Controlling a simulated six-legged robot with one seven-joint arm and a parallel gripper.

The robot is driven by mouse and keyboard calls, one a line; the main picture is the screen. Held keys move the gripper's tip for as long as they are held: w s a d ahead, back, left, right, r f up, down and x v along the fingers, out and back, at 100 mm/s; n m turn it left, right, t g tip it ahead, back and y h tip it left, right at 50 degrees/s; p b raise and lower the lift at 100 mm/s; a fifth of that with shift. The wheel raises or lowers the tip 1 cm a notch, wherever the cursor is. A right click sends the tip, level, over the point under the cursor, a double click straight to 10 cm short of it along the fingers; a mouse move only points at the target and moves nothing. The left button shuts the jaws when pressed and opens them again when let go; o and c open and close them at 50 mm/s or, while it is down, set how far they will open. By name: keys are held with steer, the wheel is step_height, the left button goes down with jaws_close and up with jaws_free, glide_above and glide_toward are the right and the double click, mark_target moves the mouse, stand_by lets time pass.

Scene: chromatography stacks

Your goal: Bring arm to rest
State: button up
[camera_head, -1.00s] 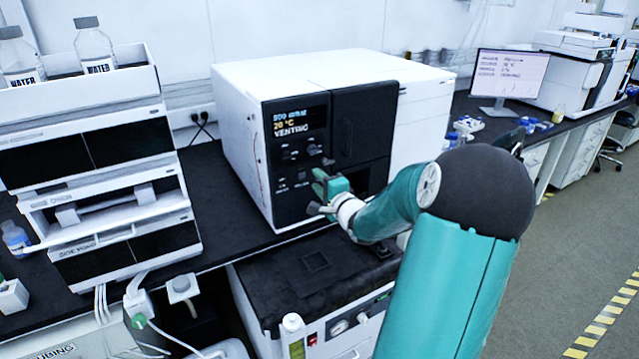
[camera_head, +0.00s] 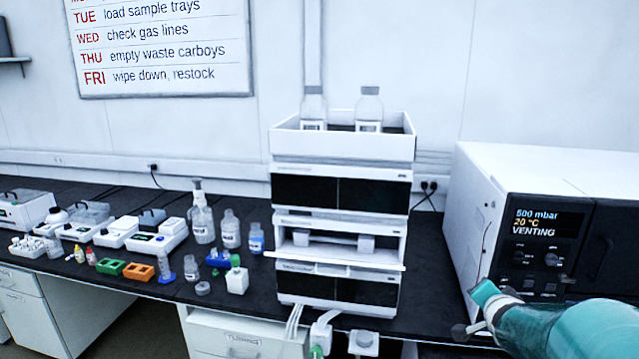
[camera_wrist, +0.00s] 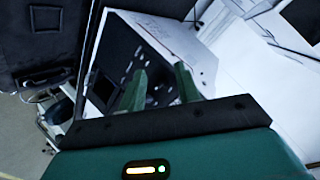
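My arm (camera_head: 565,328) reaches in from the lower right of the head view. My gripper (camera_head: 472,312) is at its end, in front of the lower left corner of the white instrument (camera_head: 462,215) with the black front. In the wrist view my gripper (camera_wrist: 161,70) has its two green fingers apart with nothing seen between them. Beyond the fingers is the instrument's black panel (camera_wrist: 122,48) with knobs. I cannot tell the exact gap to the panel. The display (camera_head: 543,222) reads 500 mbar, 20 °C, VENTING.
A chromatography stack (camera_head: 342,205) with bottles on top stands on the black bench (camera_head: 150,210) left of the instrument. Bottles, an orange rack (camera_head: 139,271), a green rack (camera_head: 111,266) and small devices cover the bench further left. A wall schedule (camera_head: 160,45) hangs above.

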steer(key=s+a+r+n+g+y, duration=0.1)
steer(key=s+a+n+g+y, duration=0.1)
steer(key=s+a+n, duration=0.4)
steer(key=s+a+r+n+g+y, duration=0.1)
steer(key=s+a+n+g+y, duration=0.2)
steer(key=s+a+n, duration=0.4)
steer(key=s+a+g, duration=0.1)
steer(key=s+a, duration=0.8)
steer(key=a, duration=0.3)
steer(key=shift+a+r, duration=0.15)
steer(key=shift+r, duration=0.1)
